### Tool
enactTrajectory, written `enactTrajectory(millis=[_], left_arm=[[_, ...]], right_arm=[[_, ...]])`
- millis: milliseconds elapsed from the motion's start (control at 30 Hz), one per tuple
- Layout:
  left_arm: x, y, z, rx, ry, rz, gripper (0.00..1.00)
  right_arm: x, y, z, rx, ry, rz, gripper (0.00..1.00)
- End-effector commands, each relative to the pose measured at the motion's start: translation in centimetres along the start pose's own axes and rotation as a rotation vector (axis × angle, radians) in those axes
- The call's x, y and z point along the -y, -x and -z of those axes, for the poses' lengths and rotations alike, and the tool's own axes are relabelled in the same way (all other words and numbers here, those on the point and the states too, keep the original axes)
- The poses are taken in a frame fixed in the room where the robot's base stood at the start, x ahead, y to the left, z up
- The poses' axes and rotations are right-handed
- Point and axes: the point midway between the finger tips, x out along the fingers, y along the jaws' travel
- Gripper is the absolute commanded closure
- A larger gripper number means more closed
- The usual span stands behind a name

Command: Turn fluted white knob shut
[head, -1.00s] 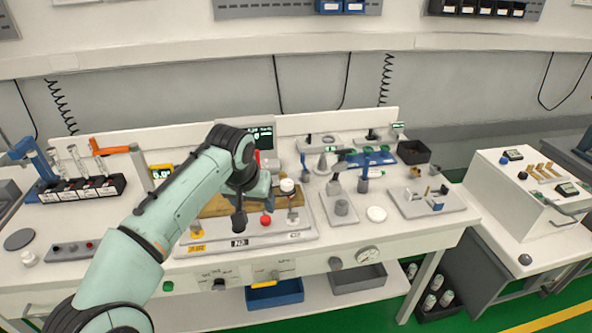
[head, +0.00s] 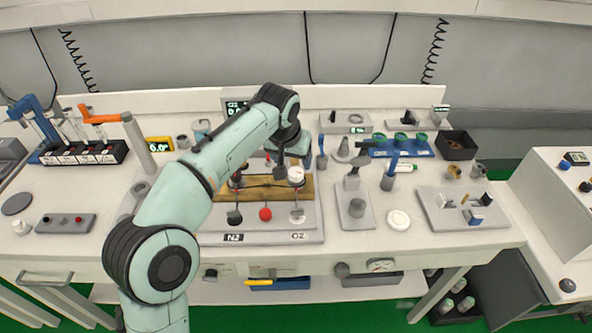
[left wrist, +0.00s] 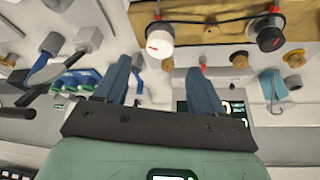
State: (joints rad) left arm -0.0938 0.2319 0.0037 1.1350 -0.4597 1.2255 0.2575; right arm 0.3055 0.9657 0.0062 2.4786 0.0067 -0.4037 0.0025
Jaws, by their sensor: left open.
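The fluted white knob (head: 296,174) stands at the right end of the brown wooden block on the N2/O2 panel, at the bench's middle. In the left wrist view the white knob (left wrist: 160,37) shows a red mark on its face. My left gripper (head: 294,164) is right by the knob, and its hand partly covers that area. In the left wrist view the two fingers of my left gripper (left wrist: 160,86) are spread with nothing between them; the knob lies beyond their tips. My right gripper is in no view.
A matching black knob (left wrist: 270,36) sits on the same block. A red knob (head: 265,214) stands in front of the block. A blue-handled tool (head: 321,154) and a grey stand (head: 356,205) are close on the right. A white round disc (head: 398,220) lies farther right.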

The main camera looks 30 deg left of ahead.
Motion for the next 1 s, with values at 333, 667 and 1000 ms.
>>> enactTrajectory(millis=[333,667,1000], left_arm=[[0.0,-6.0,-0.1,0.001,0.000,0.000,0.31],[0.0,-7.0,0.0,-0.001,0.000,-0.001,0.31],[0.0,-7.0,0.0,-0.001,0.000,-0.001,0.87]], right_arm=[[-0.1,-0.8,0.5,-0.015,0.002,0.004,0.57],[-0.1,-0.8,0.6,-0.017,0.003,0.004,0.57],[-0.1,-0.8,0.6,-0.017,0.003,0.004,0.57]])
